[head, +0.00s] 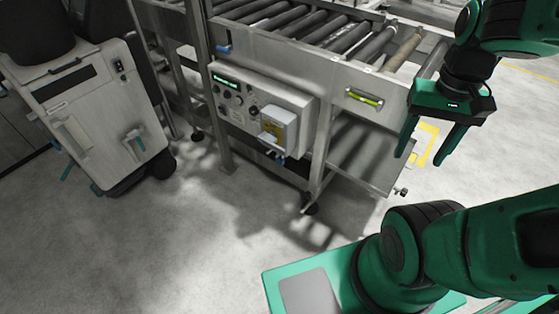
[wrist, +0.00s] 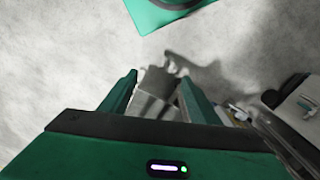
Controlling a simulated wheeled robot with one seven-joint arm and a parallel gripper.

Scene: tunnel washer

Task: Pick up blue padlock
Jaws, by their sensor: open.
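My gripper (head: 422,158) hangs at the right of the head view, fingers pointing down, open and empty. Its two green fingers also show in the wrist view (wrist: 160,80), with floor and part of the metal frame beyond them. I cannot clearly make out the padlock in the wrist view.
The roller conveyor (head: 330,42) stands ahead on metal legs. A lower metal shelf (head: 365,155) sticks out below. A grey wheeled machine (head: 95,115) stands left. The floor between is clear.

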